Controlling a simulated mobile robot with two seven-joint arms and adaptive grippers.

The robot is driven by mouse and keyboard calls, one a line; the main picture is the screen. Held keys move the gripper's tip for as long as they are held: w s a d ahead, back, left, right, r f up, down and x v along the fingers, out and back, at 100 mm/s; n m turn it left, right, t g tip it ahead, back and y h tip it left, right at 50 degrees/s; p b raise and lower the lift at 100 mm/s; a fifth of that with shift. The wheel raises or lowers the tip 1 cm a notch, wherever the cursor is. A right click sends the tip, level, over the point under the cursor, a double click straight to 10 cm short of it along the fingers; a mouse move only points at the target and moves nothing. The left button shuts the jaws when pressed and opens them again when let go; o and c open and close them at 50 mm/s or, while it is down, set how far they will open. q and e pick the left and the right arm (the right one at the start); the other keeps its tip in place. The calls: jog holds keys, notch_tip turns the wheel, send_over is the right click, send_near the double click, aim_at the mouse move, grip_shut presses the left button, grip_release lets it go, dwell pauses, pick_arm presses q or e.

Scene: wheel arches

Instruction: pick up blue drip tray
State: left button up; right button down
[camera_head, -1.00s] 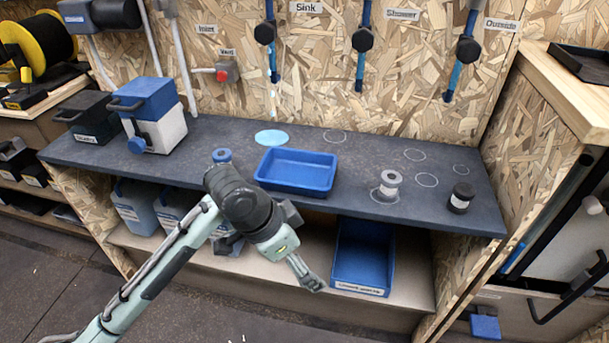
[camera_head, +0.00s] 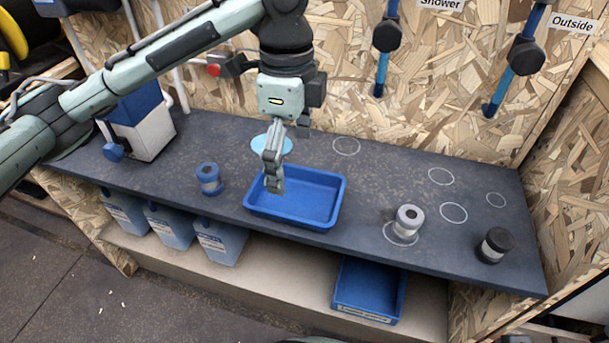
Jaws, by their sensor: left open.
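The blue drip tray (camera_head: 318,204) is a shallow rectangular tray on the dark counter, near the middle of the head view. My left gripper (camera_head: 273,186) points down over the tray's left part, with its fingers hiding part of the tray's rim and inside. The gripper is open; I cannot tell whether the fingertips touch the tray. My right gripper does not show.
A light-blue disc (camera_head: 264,144) lies behind the tray. A blue-capped piece (camera_head: 209,178), a grey one (camera_head: 408,221) and a black one (camera_head: 494,245) stand on the counter (camera_head: 350,250). A blue bin (camera_head: 370,290) and blue containers (camera_head: 220,242) are on the shelf below.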

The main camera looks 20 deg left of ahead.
aim_at(296, 201)
pick_arm(q)
jog(key=shift+w+f, duration=0.1)
jog(key=shift+f, duration=0.2)
jog(key=shift+s+f, duration=0.25)
jog(key=shift+f, duration=0.6)
jog(key=shift+f+b, duration=0.3)
jog(key=f, duration=0.3)
jog(key=f+b, duration=0.1)
jog(key=shift+d+f, duration=0.2)
jog(key=shift+d, duration=0.1)
jog(key=shift+w+f, duration=0.1)
jog(key=shift+f, duration=0.05)
jog(key=c, duration=0.9)
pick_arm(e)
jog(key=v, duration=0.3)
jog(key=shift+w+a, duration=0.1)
